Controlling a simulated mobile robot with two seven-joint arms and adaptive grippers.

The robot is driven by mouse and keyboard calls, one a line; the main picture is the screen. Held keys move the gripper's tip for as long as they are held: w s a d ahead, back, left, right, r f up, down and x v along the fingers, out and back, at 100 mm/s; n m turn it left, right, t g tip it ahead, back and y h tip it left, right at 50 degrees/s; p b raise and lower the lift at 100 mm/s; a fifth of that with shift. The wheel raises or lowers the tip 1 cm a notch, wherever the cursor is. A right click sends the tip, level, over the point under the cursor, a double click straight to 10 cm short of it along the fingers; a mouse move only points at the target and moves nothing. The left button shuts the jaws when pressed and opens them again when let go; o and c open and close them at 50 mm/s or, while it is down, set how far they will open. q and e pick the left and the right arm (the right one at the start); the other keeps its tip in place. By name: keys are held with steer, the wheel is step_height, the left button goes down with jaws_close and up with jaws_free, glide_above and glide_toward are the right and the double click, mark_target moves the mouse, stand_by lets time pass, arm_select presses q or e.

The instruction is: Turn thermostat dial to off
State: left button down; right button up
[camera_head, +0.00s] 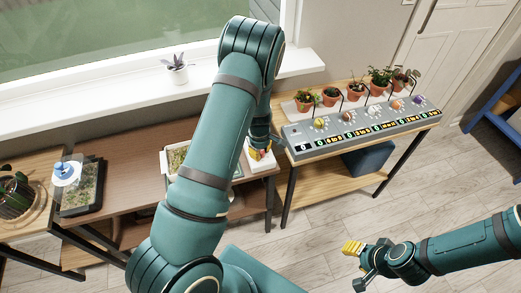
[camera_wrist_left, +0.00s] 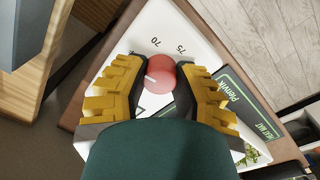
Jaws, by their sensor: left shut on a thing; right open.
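The thermostat is a white plate (camera_wrist_left: 205,45) with a round red dial (camera_wrist_left: 160,75) and the printed numbers 70 and 75 beside it. A short pale mark shows at the dial's left side. My left gripper (camera_wrist_left: 162,70) is shut on the dial, with one yellow-and-black finger on each side. The rest of the scale, including any off mark, is hidden by the fingers and my wrist. In the head view the plate (camera_head: 264,167) is partly hidden under my left gripper (camera_head: 260,152). My right gripper (camera_head: 357,264) is open and empty above the floor.
A grey control panel (camera_head: 363,129) with coloured knobs and several potted plants stands on the bench to the right. The floor around my right gripper is clear.

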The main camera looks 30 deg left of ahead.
mark_target(263, 155)
stand_by(0.6)
arm_select(q)
steer(key=c, duration=0.6)
jaws_free()
steer(key=shift+a, duration=0.1)
steer(key=shift+c, duration=0.2)
step_height(263, 155, up, 12)
steer(key=shift+s, duration=0.3)
steer(key=shift+f, duration=0.1)
steer(key=s+d+f+m+h, duration=0.1)
steer(key=s+d+f+m, duration=0.75)
steer(key=d+f, duration=0.25)
steer(key=s+d+m+t+h, duration=0.1)
steer(key=s+d+m+h, duration=0.2)
steer(key=s+d+m, duration=0.3)
steer(key=s+d, duration=0.2)
steer(key=d, duration=0.3)
steer(key=shift+d, duration=0.15)
